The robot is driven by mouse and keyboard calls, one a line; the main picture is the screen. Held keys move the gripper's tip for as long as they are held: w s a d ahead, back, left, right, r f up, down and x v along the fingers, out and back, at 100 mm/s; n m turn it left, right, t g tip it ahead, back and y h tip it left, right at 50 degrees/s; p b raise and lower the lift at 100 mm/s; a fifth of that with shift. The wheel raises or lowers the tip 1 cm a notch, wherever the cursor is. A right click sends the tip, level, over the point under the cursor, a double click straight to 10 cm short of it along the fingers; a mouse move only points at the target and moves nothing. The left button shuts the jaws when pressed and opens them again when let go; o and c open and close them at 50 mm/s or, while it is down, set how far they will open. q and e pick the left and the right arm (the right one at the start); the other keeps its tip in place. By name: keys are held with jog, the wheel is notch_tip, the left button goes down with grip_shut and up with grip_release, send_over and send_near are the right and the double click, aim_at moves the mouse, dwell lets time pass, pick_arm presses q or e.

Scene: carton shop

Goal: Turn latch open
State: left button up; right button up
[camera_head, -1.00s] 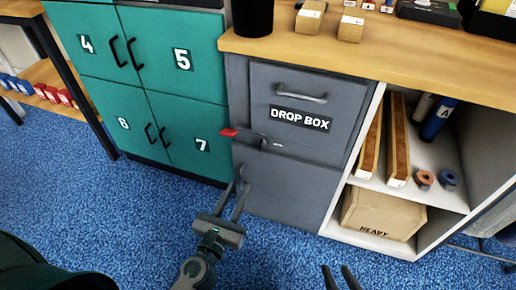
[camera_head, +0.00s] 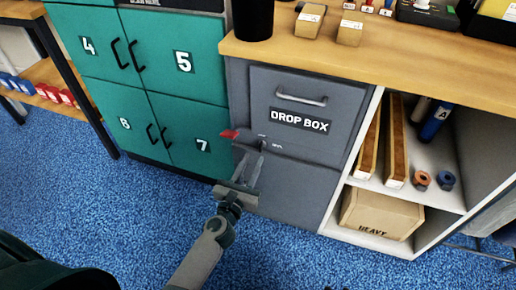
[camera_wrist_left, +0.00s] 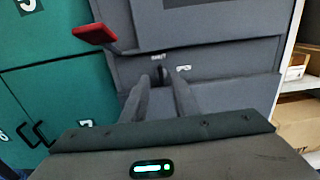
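The latch (camera_head: 229,134) has a red-ended handle and sits on the front of the grey drop box (camera_head: 262,101), below its upper panel. Its red end points left and also shows at upper left in the left wrist view (camera_wrist_left: 95,34). My left gripper (camera_head: 254,150) is in front of the drop box, just right of and below the red end. In the left wrist view its two fingers (camera_wrist_left: 160,80) are apart, with a small dark round part between their tips. I cannot tell whether they touch it.
Green lockers (camera_head: 180,100) stand left of the drop box. A white shelf unit (camera_head: 437,190) with tubes, rolls and a carton (camera_head: 380,215) stands to the right. A wooden worktop (camera_head: 400,62) overhangs above. Blue carpet in front is open.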

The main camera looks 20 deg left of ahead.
aim_at(260, 146)
pick_arm(q)
jog(key=shift+w+d, duration=0.1)
jog(key=shift+w, duration=2.95)
jog(key=shift+c, duration=0.4)
grip_shut()
